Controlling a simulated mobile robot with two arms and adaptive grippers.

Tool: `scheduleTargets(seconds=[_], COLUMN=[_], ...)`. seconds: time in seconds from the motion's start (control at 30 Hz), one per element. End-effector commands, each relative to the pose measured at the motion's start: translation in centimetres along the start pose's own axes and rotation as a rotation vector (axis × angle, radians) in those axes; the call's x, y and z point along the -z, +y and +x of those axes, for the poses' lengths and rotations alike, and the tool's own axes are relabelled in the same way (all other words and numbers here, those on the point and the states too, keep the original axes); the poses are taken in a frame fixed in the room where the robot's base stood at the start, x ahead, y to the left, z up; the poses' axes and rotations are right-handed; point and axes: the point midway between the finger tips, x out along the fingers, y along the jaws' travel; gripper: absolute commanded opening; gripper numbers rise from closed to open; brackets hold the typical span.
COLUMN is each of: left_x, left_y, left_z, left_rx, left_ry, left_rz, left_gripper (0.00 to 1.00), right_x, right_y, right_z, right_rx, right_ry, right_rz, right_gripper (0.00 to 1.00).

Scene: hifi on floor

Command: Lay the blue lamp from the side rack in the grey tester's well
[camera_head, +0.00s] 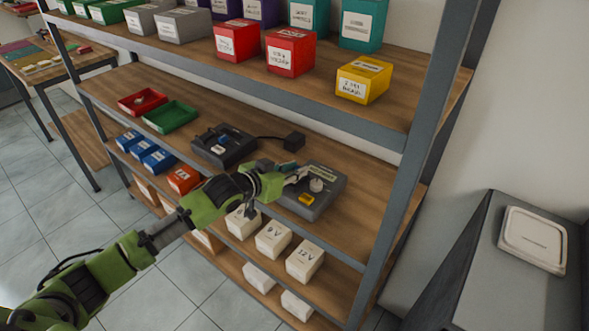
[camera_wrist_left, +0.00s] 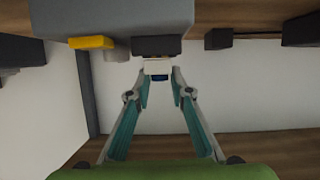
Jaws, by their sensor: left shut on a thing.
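The grey tester (camera_head: 316,182) stands on the middle shelf, with a pale round knob and a yellow part on top. Its grey body shows at the top of the left wrist view (camera_wrist_left: 115,18). My left gripper (camera_head: 296,174) is at the tester's left rear edge. Its fingers are shut on a small white and blue piece (camera_wrist_left: 157,69), which looks like the blue lamp. In the left wrist view a dark block (camera_wrist_left: 157,46) is right by this piece; I cannot tell whether they touch. The well and the side rack are not clear. My right gripper is not in view.
A black device (camera_head: 224,147) with a cabled black block (camera_head: 294,141) stands left of the tester. Red (camera_head: 142,102) and green (camera_head: 170,117) trays lie farther left. The shelf above and the right upright (camera_head: 413,150) bound the space. White boxes (camera_head: 272,240) stand below.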

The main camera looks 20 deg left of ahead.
Motion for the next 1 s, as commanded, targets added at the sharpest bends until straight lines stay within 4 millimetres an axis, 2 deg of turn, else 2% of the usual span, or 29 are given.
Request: scheduleTargets(seconds=[1.0], left_x=[0.12], left_y=[0.05], left_z=[-0.05], left_rx=[0.000], left_ry=[0.001], left_rz=[0.000], left_gripper=[0.06], right_x=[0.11], right_y=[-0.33], right_z=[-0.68], right_rx=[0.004], right_ry=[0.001], right_rz=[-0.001], right_gripper=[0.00])
